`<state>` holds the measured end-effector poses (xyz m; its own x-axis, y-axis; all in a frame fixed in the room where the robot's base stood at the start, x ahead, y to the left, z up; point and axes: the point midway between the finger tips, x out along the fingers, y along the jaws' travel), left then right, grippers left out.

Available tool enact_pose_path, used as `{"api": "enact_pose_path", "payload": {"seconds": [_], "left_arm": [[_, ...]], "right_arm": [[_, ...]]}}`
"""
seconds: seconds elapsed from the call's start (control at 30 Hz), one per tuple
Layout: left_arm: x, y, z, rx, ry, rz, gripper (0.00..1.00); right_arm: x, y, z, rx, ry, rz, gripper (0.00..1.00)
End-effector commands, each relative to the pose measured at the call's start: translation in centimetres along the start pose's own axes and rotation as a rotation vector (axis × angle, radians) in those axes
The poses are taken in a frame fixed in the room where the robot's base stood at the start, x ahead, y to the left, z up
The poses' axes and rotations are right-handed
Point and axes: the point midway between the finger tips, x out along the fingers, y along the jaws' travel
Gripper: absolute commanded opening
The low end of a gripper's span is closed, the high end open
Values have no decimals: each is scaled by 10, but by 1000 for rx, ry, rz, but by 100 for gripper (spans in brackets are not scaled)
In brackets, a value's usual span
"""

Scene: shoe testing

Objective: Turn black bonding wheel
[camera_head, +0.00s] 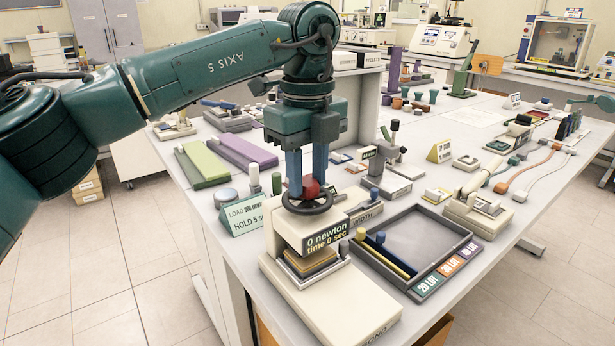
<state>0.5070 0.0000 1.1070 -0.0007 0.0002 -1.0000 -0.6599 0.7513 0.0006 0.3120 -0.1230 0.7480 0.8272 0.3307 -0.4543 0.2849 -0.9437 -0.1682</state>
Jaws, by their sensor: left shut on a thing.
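The black bonding wheel (308,211) lies flat on top of the cream bonding press (335,308), near the table's front. A red hub (311,187) rises at its middle. My left gripper (308,185) comes down from above, with its blue fingers on either side of the red hub and shut on it, inside the wheel's rim. The press display (325,236) reads "0 newton, time 0 sec". A brown layered block (306,262) sits in the press under the wheel. My right gripper is not in view.
A green sign (244,216) left of the press reads "LOAD 200", partly unclear, and "HOLD 5". A grey tray (415,240) with a yellow and a blue rod stands close on the right. Green and purple slabs lie behind on the left. Small fixtures crowd the table behind.

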Motion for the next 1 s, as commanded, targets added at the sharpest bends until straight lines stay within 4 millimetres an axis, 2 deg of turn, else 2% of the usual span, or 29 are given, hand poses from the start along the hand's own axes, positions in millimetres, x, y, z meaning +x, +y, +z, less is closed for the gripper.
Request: {"api": "enact_pose_path", "payload": {"seconds": [0.2, 0.5, 1.0], "left_arm": [[0, 0, 1, -186, -2, -5, 8], [-1, 0, 1, -360, -2, -5, 8], [-2, 0, 1, -435, -1, -4, 8]], "right_arm": [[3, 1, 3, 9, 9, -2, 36], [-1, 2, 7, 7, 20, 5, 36], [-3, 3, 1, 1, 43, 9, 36]]}}
